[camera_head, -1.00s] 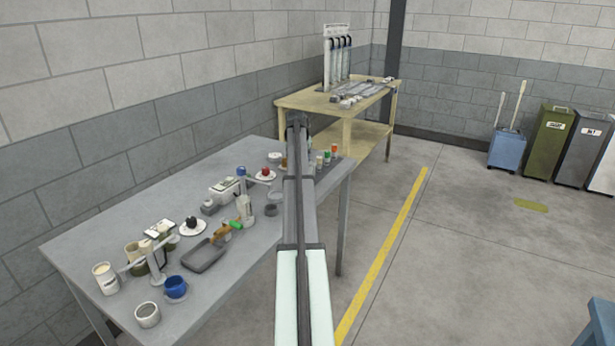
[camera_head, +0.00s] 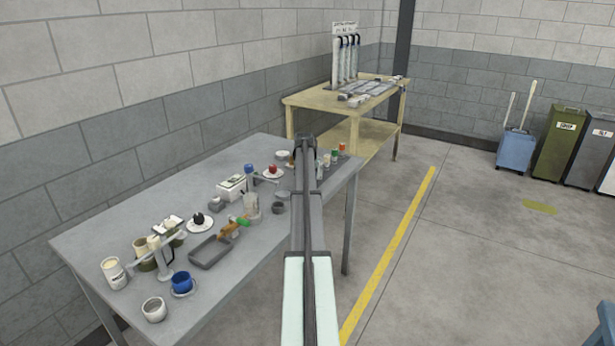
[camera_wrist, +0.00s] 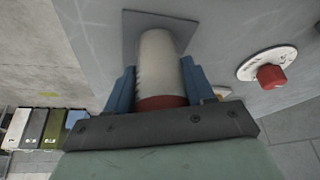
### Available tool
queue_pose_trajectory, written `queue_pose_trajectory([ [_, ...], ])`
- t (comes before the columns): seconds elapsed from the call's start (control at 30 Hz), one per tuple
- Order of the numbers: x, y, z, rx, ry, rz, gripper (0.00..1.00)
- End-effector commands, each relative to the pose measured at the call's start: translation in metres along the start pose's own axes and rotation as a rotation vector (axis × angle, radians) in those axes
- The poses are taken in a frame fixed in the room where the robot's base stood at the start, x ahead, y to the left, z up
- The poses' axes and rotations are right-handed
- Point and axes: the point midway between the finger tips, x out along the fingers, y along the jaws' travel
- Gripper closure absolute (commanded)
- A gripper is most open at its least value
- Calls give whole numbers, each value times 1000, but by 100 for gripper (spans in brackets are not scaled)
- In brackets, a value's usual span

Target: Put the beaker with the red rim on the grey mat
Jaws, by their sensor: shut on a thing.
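The beaker (camera_wrist: 158,62) is pale with a dark red rim and shows in the wrist view. My gripper (camera_wrist: 158,82) is shut on it, with a blue finger on each side near the red rim. The beaker's far end points toward the grey mat (camera_wrist: 131,36), a darker square on the table. The mat's surface around the beaker's end looks bare. I cannot tell whether the beaker touches the mat. In the head view my gripper (camera_head: 303,150) is over the table's far end, and my arm hides the beaker and the mat.
A red object on a white disc (camera_wrist: 250,68) lies beside the mat. The grey table (camera_head: 110,232) holds a dark tray (camera_head: 211,252), a blue cup (camera_head: 182,283), a white cup (camera_head: 154,309) and small bottles (camera_head: 334,152) near my gripper. A wooden bench (camera_head: 330,100) stands beyond.

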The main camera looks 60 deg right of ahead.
Motion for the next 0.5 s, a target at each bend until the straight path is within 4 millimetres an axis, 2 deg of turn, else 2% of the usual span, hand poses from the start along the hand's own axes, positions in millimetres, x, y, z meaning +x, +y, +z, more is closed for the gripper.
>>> queue_pose_trajectory([
  [0.13,3,0,1,0,0,0,80],
  [0.17,3,0,1,0,0,0,46],
  [0.4,3,0,1,0,0,0,23],
  [0.5,3,0,1,0,0,0,21],
])
